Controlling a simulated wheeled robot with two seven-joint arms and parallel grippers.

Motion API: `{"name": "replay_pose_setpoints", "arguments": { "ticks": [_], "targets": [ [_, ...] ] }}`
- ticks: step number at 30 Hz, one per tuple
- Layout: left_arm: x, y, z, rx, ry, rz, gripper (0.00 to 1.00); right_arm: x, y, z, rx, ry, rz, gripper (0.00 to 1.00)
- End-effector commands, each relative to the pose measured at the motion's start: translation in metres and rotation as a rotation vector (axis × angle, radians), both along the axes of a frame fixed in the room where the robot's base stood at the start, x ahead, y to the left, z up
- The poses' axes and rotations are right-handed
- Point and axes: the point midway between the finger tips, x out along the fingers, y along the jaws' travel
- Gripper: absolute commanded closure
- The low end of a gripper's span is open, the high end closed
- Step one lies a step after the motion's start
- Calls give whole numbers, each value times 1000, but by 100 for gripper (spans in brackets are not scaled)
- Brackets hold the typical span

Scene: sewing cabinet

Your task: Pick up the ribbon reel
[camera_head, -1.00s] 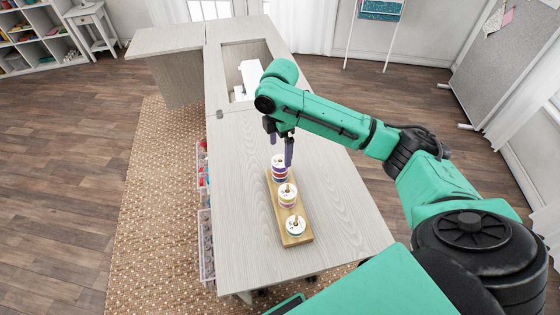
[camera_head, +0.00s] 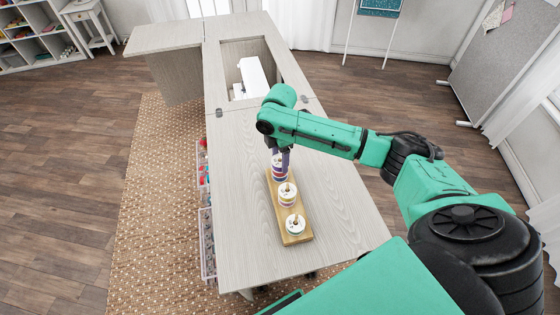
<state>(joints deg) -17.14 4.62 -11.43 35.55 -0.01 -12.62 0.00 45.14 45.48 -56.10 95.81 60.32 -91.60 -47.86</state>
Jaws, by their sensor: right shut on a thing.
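A wooden board (camera_head: 304,238) lies on the cabinet top with several ribbon reels in a row on pegs. The far reel (camera_head: 279,172), with blue, white and red bands, is at the board's far end. My right gripper (camera_head: 281,157) is lowered onto this far reel, its fingers closed at it and partly covering its top. The middle reel (camera_head: 287,196) and the near reel (camera_head: 295,226), both with white tops, stand apart from the gripper. The reel still appears to be at its place on the board. My left gripper is not in view.
The sewing cabinet top (camera_head: 240,220) is clear around the board. A white sewing machine (camera_head: 253,78) sits in the recess at the far end. Bins with coloured items (camera_head: 203,165) hang along the left edge.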

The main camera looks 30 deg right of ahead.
Motion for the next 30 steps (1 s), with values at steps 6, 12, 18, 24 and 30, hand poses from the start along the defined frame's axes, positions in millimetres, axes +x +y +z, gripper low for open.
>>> {"name": "replay_pose_setpoints", "arguments": {
  "ticks": [6,12,18,24,30],
  "targets": [
    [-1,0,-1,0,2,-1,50,1,0,11,1,-3,1,88],
    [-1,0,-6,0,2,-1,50,1,0,52,1,-6,0,88],
    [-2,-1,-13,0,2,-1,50,1,0,122,2,-8,1,88],
    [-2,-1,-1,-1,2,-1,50,1,-1,186,-2,-4,-1,88],
    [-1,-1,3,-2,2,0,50,0,0,202,0,0,-1,88]
  ]
}}
